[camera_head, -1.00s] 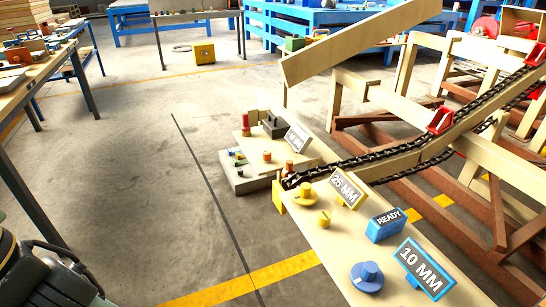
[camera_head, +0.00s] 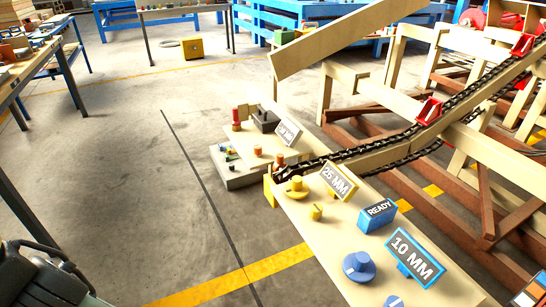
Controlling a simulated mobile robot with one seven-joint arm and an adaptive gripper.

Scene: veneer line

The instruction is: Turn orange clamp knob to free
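A small orange knob (camera_head: 279,159) stands on the far part of the pale wooden bench (camera_head: 325,240), close to the lower end of the black chain. A smaller orange-brown peg (camera_head: 258,152) stands to its left. I cannot tell for sure which of them is the clamp knob, and their turned position is too small to read. A part of my arm shows at the lower left edge, far from the knobs. My gripper's fingers are out of view.
On the bench are a yellow knob (camera_head: 297,186), a "25 MM" sign (camera_head: 338,181), a blue "READY" block (camera_head: 377,215), a blue knob (camera_head: 359,267) and a "10 MM" sign (camera_head: 415,256). A chain conveyor (camera_head: 410,133) slopes up right. The floor (camera_head: 130,180) left of the bench is clear.

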